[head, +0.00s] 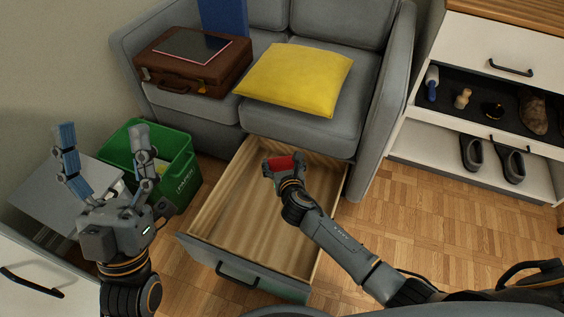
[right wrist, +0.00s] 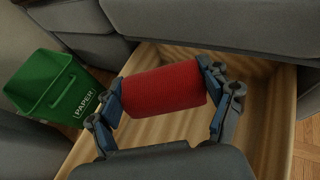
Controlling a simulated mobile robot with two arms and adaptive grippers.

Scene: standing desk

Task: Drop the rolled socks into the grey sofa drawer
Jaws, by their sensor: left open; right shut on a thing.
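The rolled socks are a red roll (head: 281,163), also seen large in the right wrist view (right wrist: 163,88). My right gripper (head: 279,166) is shut on the red roll, with a finger at each end of it in the right wrist view (right wrist: 165,100). It holds the roll over the open grey sofa drawer (head: 245,215), toward its back. The drawer has a light wooden inside that looks empty where visible; my right arm hides part of it. My left gripper (head: 103,150) is open and empty at the left, with its fingers pointing up.
A green paper bin (head: 180,175) stands left of the drawer. The grey sofa (head: 310,125) behind holds a yellow cushion (head: 295,80) and a brown case (head: 190,75) with a tablet. A white cabinet (head: 480,160) with shoes is at the right. Wooden floor lies between.

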